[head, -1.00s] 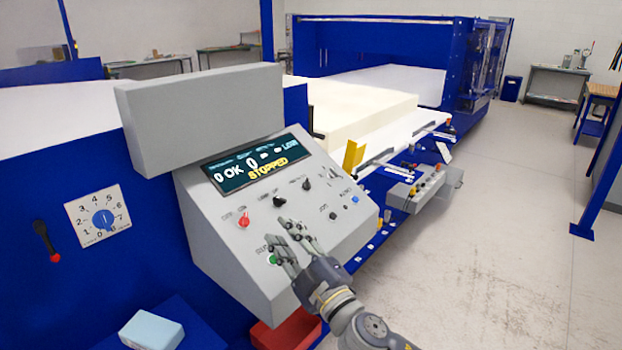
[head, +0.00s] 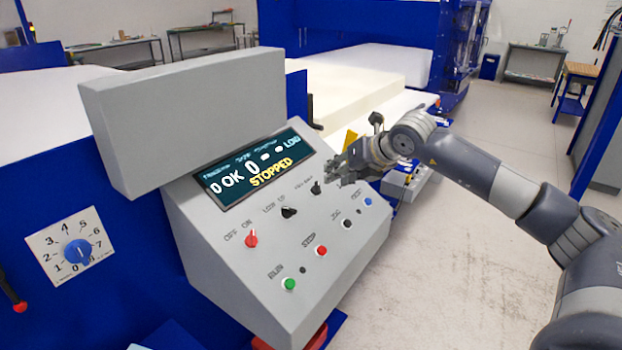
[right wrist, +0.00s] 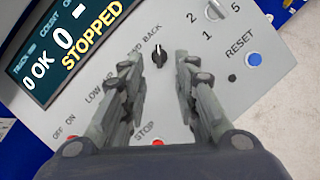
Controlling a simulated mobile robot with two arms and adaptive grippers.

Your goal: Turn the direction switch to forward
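The direction switch (head: 316,188) is a small black knob at the upper right of the sloped grey control panel (head: 240,265). In the right wrist view the direction switch (right wrist: 160,55) lies under a partly hidden label ending in "BACK". I cannot tell its exact setting. My right gripper (head: 335,176) is beside the direction switch at the panel's right side. In the right wrist view my right gripper (right wrist: 155,65) is open, with one finger on each side of the knob in the picture and nothing between them. My left gripper is not in view.
The display (head: 255,168) reads "STOPPED". Near the switch are another black knob (head: 289,211), a red switch (head: 251,238), a red button (head: 321,251), a green button (head: 289,284) and a blue button (head: 368,202). A numbered blue dial (head: 77,251) is at the left.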

